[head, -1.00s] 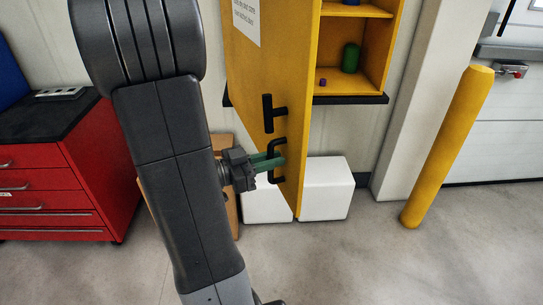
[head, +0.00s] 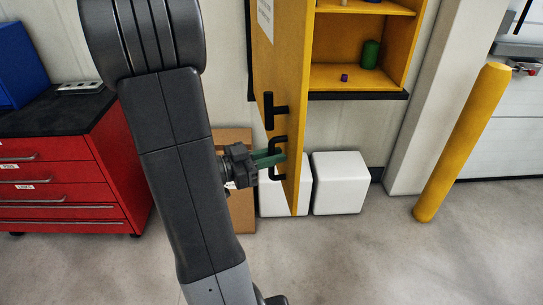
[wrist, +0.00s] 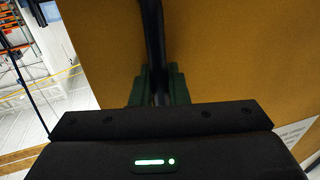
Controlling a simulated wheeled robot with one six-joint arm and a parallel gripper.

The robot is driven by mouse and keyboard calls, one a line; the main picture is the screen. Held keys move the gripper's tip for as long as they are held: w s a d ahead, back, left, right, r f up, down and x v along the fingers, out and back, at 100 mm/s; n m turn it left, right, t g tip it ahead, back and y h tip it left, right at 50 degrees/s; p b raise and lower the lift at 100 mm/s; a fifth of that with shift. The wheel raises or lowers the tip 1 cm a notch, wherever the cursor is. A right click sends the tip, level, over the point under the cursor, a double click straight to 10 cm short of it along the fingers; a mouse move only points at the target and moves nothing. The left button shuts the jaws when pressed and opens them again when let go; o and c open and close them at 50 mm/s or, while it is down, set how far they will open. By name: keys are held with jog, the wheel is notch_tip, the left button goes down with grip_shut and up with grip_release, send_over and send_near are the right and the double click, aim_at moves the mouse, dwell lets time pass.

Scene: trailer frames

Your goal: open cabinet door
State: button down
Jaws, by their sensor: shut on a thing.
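The yellow cabinet door (head: 291,110) stands swung open, seen nearly edge-on in the head view. Its face fills much of the wrist view (wrist: 225,60). In the wrist view, the fingers (wrist: 158,88) sit on either side of the black handle bar. The open cabinet (head: 355,50) shows shelves with a green cylinder (head: 371,53) and a small purple piece (head: 344,77).
A red drawer chest (head: 70,175) with a blue box (head: 20,65) on top stands left. White blocks (head: 340,183) and a cardboard box (head: 240,200) are below the door. A yellow post (head: 462,142) and a pale pillar (head: 425,110) stand right. The foreground floor is clear.

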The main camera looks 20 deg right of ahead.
jog(key=c, duration=1.8)
grip_release()
jog(key=shift+a, duration=0.1)
jog(key=a, duration=0.4)
jog(key=s+a+b, duration=0.1)
jog(key=a, duration=0.8)
jog(key=shift+s+a+b, duration=0.3)
jog(key=shift+b, duration=0.05)
jog(key=shift+d, duration=0.1)
jog(key=shift+w+d+p, duration=0.25)
jog(key=shift+d+p, duration=0.05)
jog(key=shift+d, duration=1.95)
jog(key=shift+w+d+p, duration=0.25)
jog(key=shift+w+d, duration=0.05)
jog(key=shift+d, duration=2)
jog(key=shift+w+d+p, duration=0.25)
jog(key=shift+d+p, duration=0.05)
jog(key=shift+d, duration=1.95)
